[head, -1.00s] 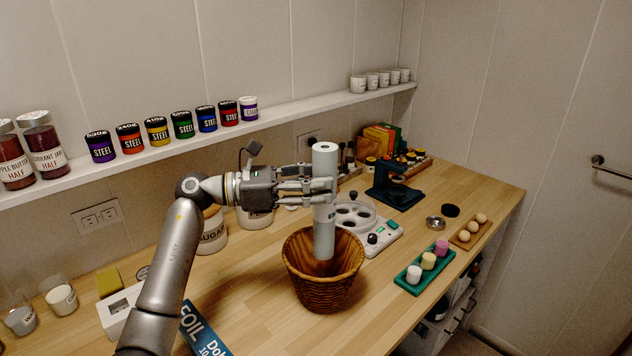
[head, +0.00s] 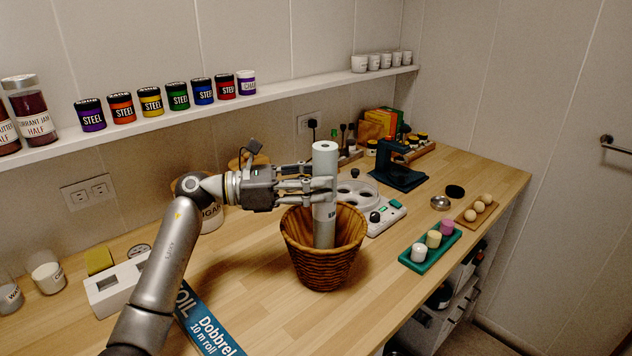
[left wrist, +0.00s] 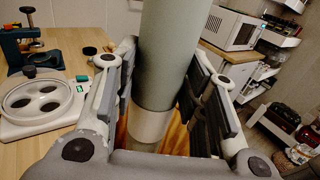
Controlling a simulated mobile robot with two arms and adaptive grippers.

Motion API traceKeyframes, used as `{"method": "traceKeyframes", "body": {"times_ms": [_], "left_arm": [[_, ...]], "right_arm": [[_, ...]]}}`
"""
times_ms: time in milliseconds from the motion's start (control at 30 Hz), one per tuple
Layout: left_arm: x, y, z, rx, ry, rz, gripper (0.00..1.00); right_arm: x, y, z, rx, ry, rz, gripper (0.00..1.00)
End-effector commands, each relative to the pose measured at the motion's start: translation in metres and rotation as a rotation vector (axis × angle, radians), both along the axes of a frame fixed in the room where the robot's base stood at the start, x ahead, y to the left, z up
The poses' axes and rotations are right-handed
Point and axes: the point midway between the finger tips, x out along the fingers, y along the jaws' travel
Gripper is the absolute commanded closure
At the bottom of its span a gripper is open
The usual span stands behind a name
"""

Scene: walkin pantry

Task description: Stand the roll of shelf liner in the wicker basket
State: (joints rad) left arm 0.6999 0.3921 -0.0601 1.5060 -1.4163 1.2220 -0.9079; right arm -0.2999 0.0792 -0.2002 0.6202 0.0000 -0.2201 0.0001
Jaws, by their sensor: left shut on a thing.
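The roll of shelf liner (head: 325,163) is a pale grey-green upright tube with a lighter band near its lower part. My left gripper (head: 322,190) is shut on it at mid-height. In the left wrist view the roll (left wrist: 165,70) stands between the two fingers (left wrist: 160,95). The wicker basket (head: 322,269) is brown and round and stands on the counter. The roll's lower end is inside the basket's mouth, behind the front rim; whether it touches the bottom is hidden. My right gripper is not in view.
Behind the basket is a white device with round wells (head: 382,216). A green tray with small cups (head: 430,250) lies to the right. A blue foil box (head: 205,325) lies at the front left. A shelf with jars (head: 150,123) runs along the wall.

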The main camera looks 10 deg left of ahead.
Motion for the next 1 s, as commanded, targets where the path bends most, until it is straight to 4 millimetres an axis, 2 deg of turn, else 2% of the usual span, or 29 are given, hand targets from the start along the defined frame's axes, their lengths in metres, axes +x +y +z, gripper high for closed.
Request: {"method": "traceKeyframes", "body": {"times_ms": [233,267,400,467,800,1000], "left_arm": [[0.000,0.000,0.001,-0.001,-0.001,0.000,0.88],[0.000,0.000,0.001,-0.001,-0.001,0.000,0.59],[0.000,0.000,0.000,-0.001,-0.001,0.000,0.41],[0.000,0.000,0.000,-0.001,-0.001,0.000,0.35],[-0.001,0.002,-0.001,0.001,0.002,0.001,0.35],[-0.011,0.028,-0.002,0.005,0.002,0.003,0.35]], "right_arm": [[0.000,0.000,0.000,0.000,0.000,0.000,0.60],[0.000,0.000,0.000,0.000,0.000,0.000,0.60],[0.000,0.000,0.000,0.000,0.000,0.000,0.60],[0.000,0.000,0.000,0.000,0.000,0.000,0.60],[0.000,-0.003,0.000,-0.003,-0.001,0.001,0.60],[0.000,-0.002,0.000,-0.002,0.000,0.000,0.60]]}}
